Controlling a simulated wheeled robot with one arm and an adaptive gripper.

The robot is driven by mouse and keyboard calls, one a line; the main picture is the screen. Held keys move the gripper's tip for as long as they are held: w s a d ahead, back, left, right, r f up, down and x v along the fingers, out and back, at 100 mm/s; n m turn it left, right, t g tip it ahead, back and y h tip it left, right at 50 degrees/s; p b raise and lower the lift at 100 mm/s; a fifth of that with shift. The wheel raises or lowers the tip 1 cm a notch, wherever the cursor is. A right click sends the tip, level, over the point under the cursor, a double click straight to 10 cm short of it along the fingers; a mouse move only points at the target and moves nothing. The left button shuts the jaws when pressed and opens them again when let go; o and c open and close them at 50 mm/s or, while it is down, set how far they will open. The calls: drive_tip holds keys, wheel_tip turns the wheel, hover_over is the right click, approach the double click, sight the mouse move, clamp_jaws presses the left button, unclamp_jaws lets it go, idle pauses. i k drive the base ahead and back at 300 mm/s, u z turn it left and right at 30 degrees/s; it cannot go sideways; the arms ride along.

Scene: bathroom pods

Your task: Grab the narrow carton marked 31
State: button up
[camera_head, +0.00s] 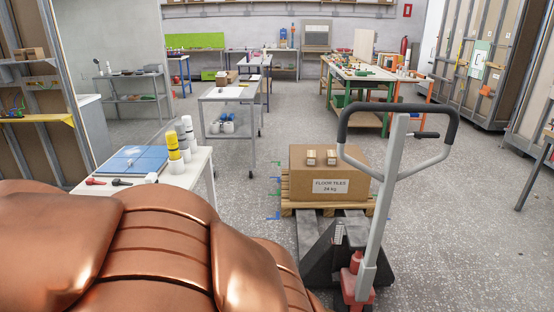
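No carton with a readable 31 shows in the head view. A brown carton (28,54) sits on the shelf at the far left, and a small brown box (222,77) lies on a trolley further back; no marking is legible on either. My gripper is not in view.
A pallet jack (385,210) stands at the large box's pallet (286,205), front right. A grey trolley (229,94) stands behind. Floor on the right is clear.

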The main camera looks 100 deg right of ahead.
sight(310, 154)
drive_tip(key=z, duration=5.45)
drive_tip(key=i, duration=5.05)
drive_tip(key=u, duration=0.05)
